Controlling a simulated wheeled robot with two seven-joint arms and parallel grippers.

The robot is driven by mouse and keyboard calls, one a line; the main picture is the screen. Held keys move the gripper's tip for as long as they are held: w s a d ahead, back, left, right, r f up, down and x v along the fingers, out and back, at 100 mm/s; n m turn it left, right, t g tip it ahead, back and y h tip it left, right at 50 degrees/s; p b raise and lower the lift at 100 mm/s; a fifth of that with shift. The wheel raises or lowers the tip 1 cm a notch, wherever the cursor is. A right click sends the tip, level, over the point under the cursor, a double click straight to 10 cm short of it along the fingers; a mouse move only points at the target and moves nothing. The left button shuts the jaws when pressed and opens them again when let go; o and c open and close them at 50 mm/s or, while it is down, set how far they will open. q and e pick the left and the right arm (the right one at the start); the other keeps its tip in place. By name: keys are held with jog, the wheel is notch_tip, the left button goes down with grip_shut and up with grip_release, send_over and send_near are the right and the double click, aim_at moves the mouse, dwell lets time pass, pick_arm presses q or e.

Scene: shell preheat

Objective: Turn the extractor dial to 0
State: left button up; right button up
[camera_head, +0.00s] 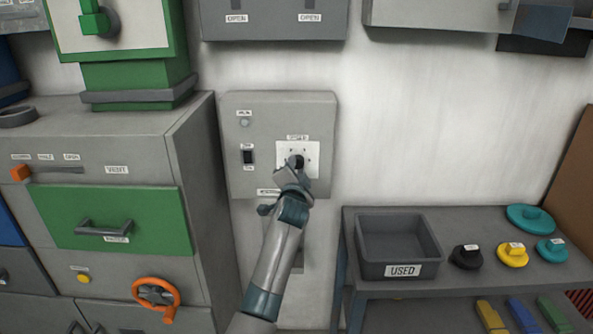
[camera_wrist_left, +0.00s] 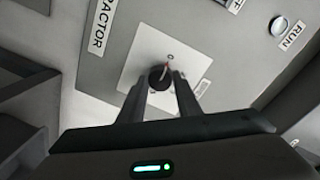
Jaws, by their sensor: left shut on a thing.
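The extractor dial (camera_head: 299,160) is a small dark knob on a white plate (camera_head: 312,148) on the right side of a grey wall box (camera_head: 236,178). My left gripper (camera_head: 295,167) reaches up to it and partly hides it in the head view. In the left wrist view my left gripper (camera_wrist_left: 162,88) is shut on the dial (camera_wrist_left: 159,75), one finger on each side. A thin reddish pointer line on the dial points toward a small mark that looks like 0 (camera_wrist_left: 170,57). The other marks on the plate are too small or hidden. My right gripper is not in view.
The box also has a black switch (camera_head: 248,157) and a round RUN lamp (camera_head: 244,123). A grey cabinet (camera_head: 195,140) with a green drawer (camera_head: 150,205) stands to the left. A shelf to the right holds a USED bin (camera_head: 402,271) and coloured knobs.

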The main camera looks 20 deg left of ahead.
pick_arm(q)
jog(key=shift+f, duration=0.15)
jog(key=o, duration=1.1)
jog(key=shift+c, duration=0.2)
jog(key=b+v, duration=0.3)
jog(key=v, duration=1.4)
jog(key=shift+s+b, duration=0.2)
jog(key=shift+b, duration=0.2)
